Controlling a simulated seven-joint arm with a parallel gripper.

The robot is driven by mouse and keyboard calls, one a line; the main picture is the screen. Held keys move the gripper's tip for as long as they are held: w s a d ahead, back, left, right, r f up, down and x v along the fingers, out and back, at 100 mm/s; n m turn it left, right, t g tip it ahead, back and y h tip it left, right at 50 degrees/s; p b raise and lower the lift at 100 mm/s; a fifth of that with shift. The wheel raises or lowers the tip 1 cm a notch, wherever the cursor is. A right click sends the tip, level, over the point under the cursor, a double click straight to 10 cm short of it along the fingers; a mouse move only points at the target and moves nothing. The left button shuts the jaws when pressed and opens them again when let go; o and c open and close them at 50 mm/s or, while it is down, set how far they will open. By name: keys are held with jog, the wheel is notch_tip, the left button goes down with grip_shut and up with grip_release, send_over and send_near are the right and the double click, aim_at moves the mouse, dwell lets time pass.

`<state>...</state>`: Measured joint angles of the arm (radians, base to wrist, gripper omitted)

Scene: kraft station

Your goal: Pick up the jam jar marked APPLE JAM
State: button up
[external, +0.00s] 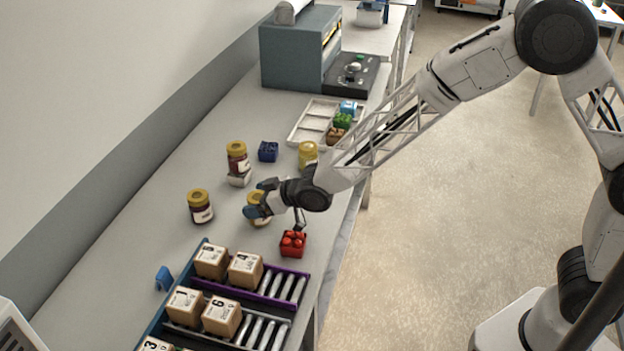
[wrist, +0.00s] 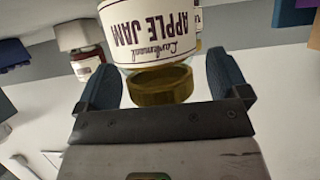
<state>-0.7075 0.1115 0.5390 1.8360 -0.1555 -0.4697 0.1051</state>
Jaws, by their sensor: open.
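The jar marked APPLE JAM shows in the wrist view, its label (wrist: 152,35) upside down in the picture and its yellow lid (wrist: 160,84) towards me. In the external view this jar (external: 258,218) stands on the bench, partly hidden by my gripper (external: 261,198). My gripper is open, with one blue finger on each side of the jar. In the wrist view, the open fingers of my gripper (wrist: 160,65) flank the lid with a visible gap on the right; contact on the left is unclear.
Other yellow-lidded jars stand nearby: one at left (external: 200,207), one behind (external: 238,158), one at right (external: 308,154). A red block (external: 292,244) and a blue block (external: 268,151) are close. Numbered boxes (external: 221,315) sit on roller racks in front. A white tray (external: 308,125) lies behind.

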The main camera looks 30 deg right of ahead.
jog(key=c, duration=1.2)
jog(key=shift+f, duration=0.1)
jog(key=shift+c, duration=0.2)
jog(key=shift+r, duration=0.4)
jog(key=c, duration=0.4)
jog(key=shift+r, duration=4.75)
